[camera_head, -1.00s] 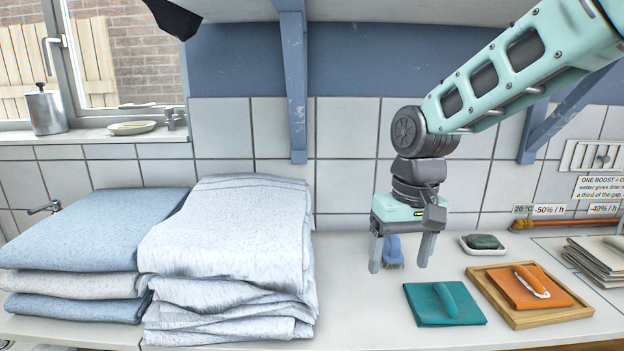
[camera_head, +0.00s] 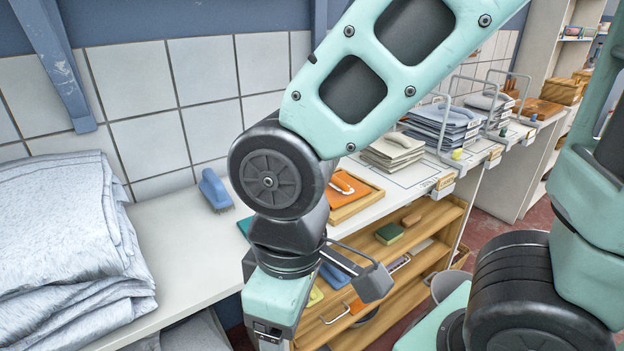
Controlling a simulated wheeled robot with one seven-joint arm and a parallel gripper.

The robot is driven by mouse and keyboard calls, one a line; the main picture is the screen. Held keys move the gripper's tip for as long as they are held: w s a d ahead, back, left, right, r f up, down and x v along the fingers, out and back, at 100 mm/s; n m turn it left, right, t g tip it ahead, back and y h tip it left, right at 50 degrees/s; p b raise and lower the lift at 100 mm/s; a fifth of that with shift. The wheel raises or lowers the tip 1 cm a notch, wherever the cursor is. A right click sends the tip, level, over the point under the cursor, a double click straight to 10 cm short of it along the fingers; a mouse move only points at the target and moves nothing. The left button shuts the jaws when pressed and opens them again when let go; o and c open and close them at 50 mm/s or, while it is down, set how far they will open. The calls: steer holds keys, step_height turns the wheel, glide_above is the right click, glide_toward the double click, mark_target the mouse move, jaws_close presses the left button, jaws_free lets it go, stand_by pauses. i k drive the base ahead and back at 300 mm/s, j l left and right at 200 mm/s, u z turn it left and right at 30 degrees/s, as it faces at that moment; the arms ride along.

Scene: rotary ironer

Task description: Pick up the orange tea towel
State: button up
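The orange tea towel (camera_head: 346,189) lies folded flat in a shallow wooden tray (camera_head: 366,203) on the counter, right of the picture's middle. A whitish loop shows along its edge. My arm covers its left part. My gripper (camera_head: 274,308) hangs at the bottom middle, in front of the counter and nearer the camera than the towel, clearly apart from it. Its fingers are cut off or hidden at the bottom edge, so their opening does not show.
A tall grey-white cloth pile (camera_head: 65,240) stands at the left. A blue brush (camera_head: 215,190) lies on the counter (camera_head: 170,235). A sliver of the teal cloth (camera_head: 243,226) shows behind my wrist. Folded stacks (camera_head: 392,152) stand beyond the tray. Wooden shelves (camera_head: 420,235) sit below.

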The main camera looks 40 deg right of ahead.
mark_target(341, 190)
steer(key=i+j+z, duration=0.15)
steer(key=j+z, duration=0.6)
steer(key=j, duration=0.2)
steer(key=j+z, duration=0.35)
steer(key=j, duration=0.2)
steer(key=i, duration=0.05)
